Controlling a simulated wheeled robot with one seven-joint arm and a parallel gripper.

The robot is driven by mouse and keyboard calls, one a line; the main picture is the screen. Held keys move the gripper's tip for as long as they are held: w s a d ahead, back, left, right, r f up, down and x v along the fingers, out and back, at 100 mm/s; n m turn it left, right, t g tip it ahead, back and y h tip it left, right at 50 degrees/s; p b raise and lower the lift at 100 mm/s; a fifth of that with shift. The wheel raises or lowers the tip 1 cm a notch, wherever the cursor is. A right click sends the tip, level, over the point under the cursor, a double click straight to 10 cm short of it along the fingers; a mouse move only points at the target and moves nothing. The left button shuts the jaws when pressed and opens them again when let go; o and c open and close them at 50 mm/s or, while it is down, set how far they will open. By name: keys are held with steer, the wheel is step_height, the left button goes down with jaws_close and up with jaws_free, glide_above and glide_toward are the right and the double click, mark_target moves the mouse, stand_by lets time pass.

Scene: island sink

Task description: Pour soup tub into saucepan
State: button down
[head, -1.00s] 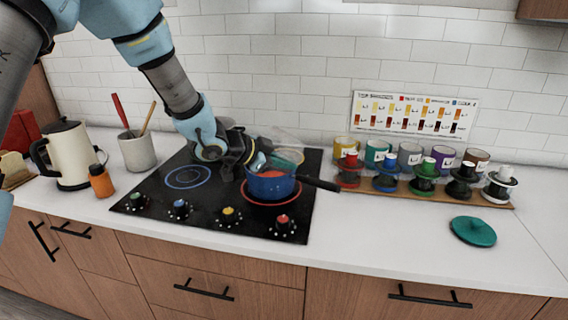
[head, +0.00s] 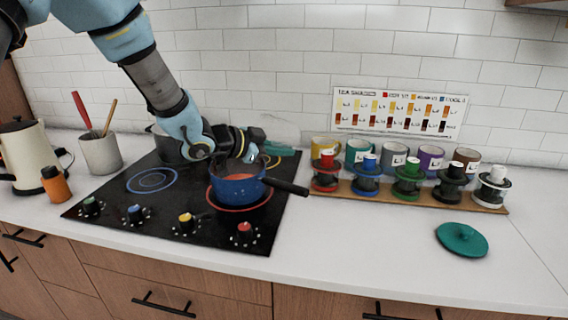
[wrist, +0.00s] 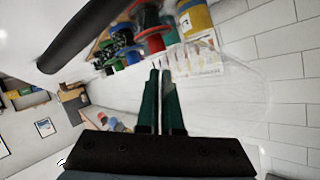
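The blue saucepan (head: 237,190) sits on the red-ringed front-right burner, its black handle (head: 287,187) pointing right. Orange-red contents show inside it. My gripper (head: 278,149) is above and just behind the pan, its green fingers pointing right. In the wrist view the fingers (wrist: 160,95) are nearly together with a thin gap. A faint, clear outline, apparently the see-through soup tub (wrist: 245,95), spreads around and right of them. The tub is tilted and hard to make out in the head view; its contents cannot be told. The pan's handle also shows in the wrist view (wrist: 85,35).
A grey pot (head: 165,147) stands at the back left of the cooktop, partly behind my arm. A teal lid (head: 461,239) lies front right. The counter between them is clear.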

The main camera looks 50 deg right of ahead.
mark_target(279, 133)
steer(key=shift+w+a+r+g+h+b, duration=0.15)
steer(key=shift+h+b, duration=0.5)
steer(key=shift+b, duration=0.65)
steer(key=shift+s+r+g+h+b, duration=0.15)
steer(key=shift+h+b, duration=0.45)
steer(key=shift+b, duration=0.65)
steer(key=shift+w+a+r+h+b, duration=0.1)
steer(key=shift+r+h+b, duration=0.15)
steer(key=shift+h+b, duration=0.75)
steer(key=h+b, duration=0.1)
steer(key=b, duration=0.3)
steer(key=a+r+h+b, duration=0.1)
steer(key=b, duration=0.3)
steer(key=shift+w+r+g, duration=0.1)
steer(key=shift+g, duration=0.2)
steer(key=h+b, duration=0.1)
steer(key=b, duration=0.1)
steer(key=r+h+b, duration=0.1)
steer(key=b, duration=0.2)
steer(key=shift+a+r+h, duration=0.1)
steer(key=shift+a+h, duration=0.15)
steer(key=shift+a, duration=0.1)
steer(key=shift+r+b, duration=0.15)
steer(key=shift+b, duration=0.25)
steer(key=shift+r, duration=0.1)
